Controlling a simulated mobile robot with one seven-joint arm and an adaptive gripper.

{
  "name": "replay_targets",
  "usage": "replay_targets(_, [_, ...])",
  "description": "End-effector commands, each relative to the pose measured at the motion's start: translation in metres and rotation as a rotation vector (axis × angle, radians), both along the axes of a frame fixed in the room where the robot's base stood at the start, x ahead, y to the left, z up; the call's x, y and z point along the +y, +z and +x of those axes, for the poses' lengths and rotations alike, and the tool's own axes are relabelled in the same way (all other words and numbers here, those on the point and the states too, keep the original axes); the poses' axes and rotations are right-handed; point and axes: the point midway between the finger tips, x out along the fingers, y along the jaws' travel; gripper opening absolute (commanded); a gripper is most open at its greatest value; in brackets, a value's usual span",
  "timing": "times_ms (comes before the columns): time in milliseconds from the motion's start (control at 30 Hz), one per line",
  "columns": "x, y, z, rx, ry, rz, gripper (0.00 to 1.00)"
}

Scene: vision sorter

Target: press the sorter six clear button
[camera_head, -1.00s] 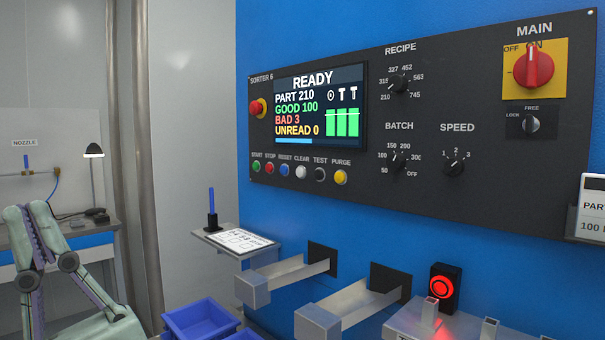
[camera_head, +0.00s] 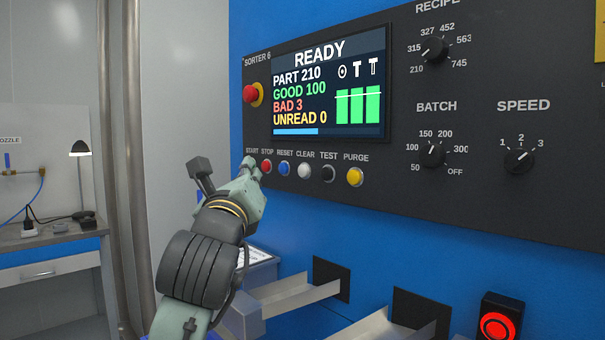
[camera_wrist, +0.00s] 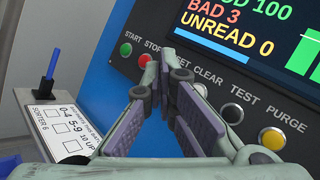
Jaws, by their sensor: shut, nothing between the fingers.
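The sorter six clear button (camera_head: 304,170) is a white round button under the CLEAR label, between the blue reset button (camera_head: 285,169) and the black test button (camera_head: 328,173). In the wrist view the clear button (camera_wrist: 200,89) shows just right of my right finger. My gripper (camera_head: 250,170) is shut and empty, in front of the left end of the button row, hiding the start button in the head view. In the wrist view my gripper's fingertips (camera_wrist: 158,66) overlap the reset button's place and hide it. Whether they touch the panel I cannot tell.
The screen (camera_head: 330,90) above the buttons reads READY. A red emergency stop (camera_head: 252,94) is at its left. Dials, such as the batch dial (camera_head: 432,155), are to the right. Metal chutes (camera_head: 290,293) stick out below. A pen stand with a card (camera_wrist: 65,125) is at lower left.

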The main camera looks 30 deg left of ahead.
Motion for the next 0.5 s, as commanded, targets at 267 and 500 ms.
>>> replay_targets(267, [-0.0001,-0.0015,0.0016,0.018,0.005,0.015,0.0])
replay_targets(500, [-0.0025,-0.0012,0.0087,0.017,0.003,0.013,0.0])
